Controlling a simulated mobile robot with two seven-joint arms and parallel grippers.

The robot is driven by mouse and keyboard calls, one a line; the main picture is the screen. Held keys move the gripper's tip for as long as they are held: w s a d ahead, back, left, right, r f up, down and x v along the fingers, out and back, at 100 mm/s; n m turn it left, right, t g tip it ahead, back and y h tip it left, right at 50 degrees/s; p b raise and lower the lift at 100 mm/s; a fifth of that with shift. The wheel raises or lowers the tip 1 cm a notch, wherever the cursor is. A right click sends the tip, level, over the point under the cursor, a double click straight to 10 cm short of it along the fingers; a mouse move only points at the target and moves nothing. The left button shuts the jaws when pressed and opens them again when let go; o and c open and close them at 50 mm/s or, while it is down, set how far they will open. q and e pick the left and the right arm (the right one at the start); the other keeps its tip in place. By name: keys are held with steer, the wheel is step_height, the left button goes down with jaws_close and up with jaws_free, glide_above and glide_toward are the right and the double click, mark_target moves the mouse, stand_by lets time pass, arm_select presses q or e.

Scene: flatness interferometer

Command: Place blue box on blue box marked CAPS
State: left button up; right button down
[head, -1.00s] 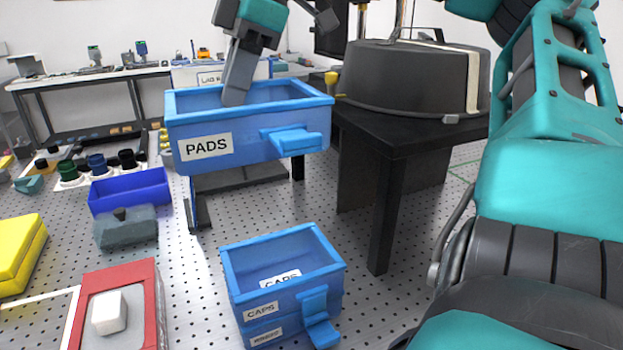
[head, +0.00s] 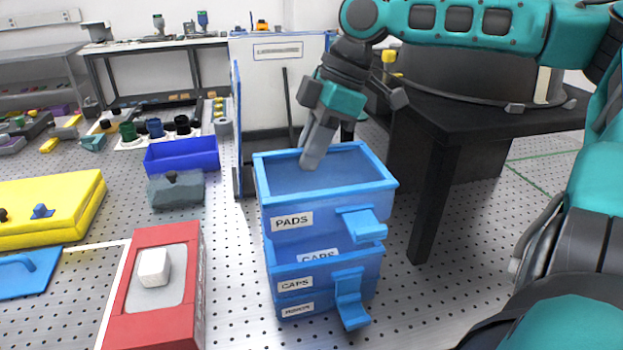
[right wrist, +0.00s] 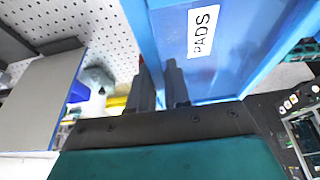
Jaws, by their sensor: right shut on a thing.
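The blue box marked PADS (head: 330,210) is upright in the head view, directly above the blue box marked CAPS (head: 320,284). The CAPS box's inner label shows below its front edge. I cannot tell whether the two boxes touch. My right gripper (head: 308,160) is shut on the PADS box's wall, one finger reaching inside. In the right wrist view the PADS box (right wrist: 225,55) fills the upper right, beside the gripper's fingers (right wrist: 163,88). The CAPS box sits on another blue box (head: 295,307) with a small, unreadable label. My left gripper is not in view.
A black table (head: 440,150) stands to the right of the boxes. A white panel (head: 270,85) stands behind them. A red block with a white knob (head: 150,320), a yellow case (head: 60,205) and an open dark-blue bin (head: 183,155) lie left.

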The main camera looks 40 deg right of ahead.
mark_target(311, 180)
steer(key=shift+f, duration=2.8)
steer(key=c, duration=1.1)
jaws_free()
steer(key=v, duration=1.2)
